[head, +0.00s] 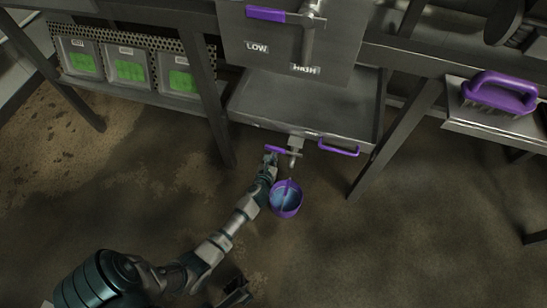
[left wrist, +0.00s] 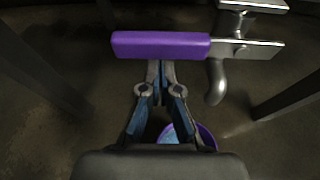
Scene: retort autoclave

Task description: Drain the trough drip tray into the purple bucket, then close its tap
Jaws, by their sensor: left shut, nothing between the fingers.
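The trough drip tray (head: 365,112) sits under the labelled panel, with a purple pull handle (head: 338,147) on its front. Its metal tap (head: 295,146) hangs from the front edge and shows in the left wrist view (left wrist: 216,80). The purple tap lever (head: 282,150) points left, sideways to the spout; it spans the upper middle of the left wrist view (left wrist: 160,45). The purple bucket (head: 286,211) stands on the floor near below the tap, with bluish contents. My left gripper (left wrist: 160,75) is shut and empty, fingertips at the lever's lower edge; contact is unclear.
Another purple lever (head: 265,14) is on the panel above, by LOW and HIGH labels. Several bins with green labels (head: 130,70) fill the left shelf. A purple brush (head: 498,92) lies on the right shelf. Frame legs (head: 212,110) flank the tap; the floor (head: 330,260) in front is open.

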